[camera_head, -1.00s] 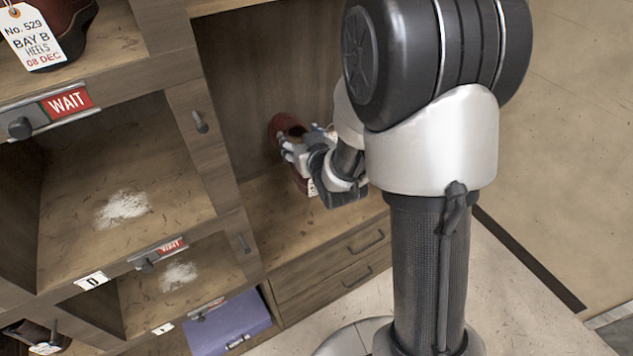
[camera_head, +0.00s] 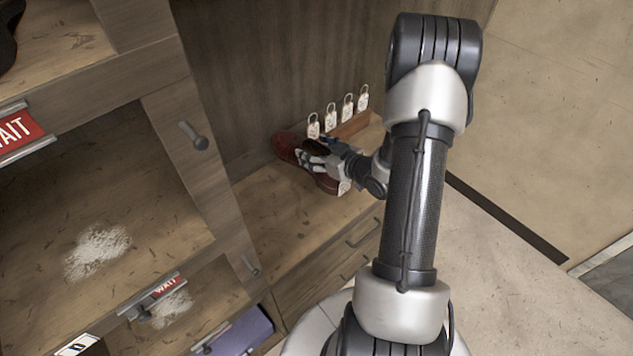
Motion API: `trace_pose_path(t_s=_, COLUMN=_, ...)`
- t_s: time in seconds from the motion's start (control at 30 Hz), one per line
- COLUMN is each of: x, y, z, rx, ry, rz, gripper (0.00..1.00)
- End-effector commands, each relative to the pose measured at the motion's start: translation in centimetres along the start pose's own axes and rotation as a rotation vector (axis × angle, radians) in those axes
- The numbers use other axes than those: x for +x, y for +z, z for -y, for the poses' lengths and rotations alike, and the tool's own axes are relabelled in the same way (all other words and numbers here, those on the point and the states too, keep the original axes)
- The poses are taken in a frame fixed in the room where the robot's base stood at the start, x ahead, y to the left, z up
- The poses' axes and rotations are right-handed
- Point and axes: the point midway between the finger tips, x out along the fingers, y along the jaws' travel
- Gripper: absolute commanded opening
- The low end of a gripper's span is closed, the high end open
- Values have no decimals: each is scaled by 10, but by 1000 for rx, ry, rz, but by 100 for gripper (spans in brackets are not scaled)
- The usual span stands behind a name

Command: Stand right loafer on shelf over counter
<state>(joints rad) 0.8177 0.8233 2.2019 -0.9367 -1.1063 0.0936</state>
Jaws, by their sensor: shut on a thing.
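A red-brown loafer (camera_head: 288,147) is at the back of the wooden counter (camera_head: 301,225), near the back panel. My gripper (camera_head: 312,161) is shut on it, with the fingers across its middle. The loafer lies lengthwise from upper left to lower right. No shelf over the counter can be made out in this view.
Open cubbies with a post (camera_head: 187,150) between border the counter on the left. A red WAIT sign (camera_head: 16,132) hangs there. Drawers sit below the counter.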

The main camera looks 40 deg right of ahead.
Motion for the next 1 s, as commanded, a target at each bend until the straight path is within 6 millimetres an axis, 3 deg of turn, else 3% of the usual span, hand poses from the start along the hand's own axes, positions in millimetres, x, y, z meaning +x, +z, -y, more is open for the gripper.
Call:
trace_pose_path(t_s=0.1, x=14, y=34, z=0, rx=2, ry=0, rz=0, gripper=22)
trace_pose_path(t_s=0.3, x=29, y=68, z=0, rx=-2, ry=1, rz=-2, gripper=22)
trace_pose_path(t_s=0.57, x=36, y=84, z=0, rx=-1, ry=1, rz=-3, gripper=22)
trace_pose_path(t_s=0.8, x=49, y=115, z=1, rx=-1, ry=1, rz=-2, gripper=22)
trace_pose_path(t_s=1.0, x=49, y=115, z=1, rx=-3, ry=1, rz=-4, gripper=22)
